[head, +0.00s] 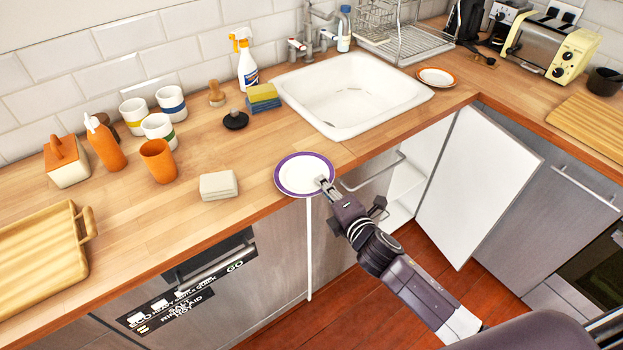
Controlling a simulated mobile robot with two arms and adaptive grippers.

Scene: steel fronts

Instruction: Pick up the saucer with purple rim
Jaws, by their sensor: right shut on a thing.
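The saucer with purple rim (298,174) is a white plate with a purple band, at the front edge of the wooden counter, left of and below the sink. My right gripper (325,184) comes up from the lower right and is shut on the near right rim of the saucer. The saucer looks about level; whether it touches the counter I cannot tell. My left gripper is not in view.
A white sink (350,95) lies behind the saucer. A pale block (218,186) sits to its left, with an orange cup (158,161) further left. An orange-rimmed saucer (436,77) is right of the sink. A cabinet door (478,185) stands open at the right.

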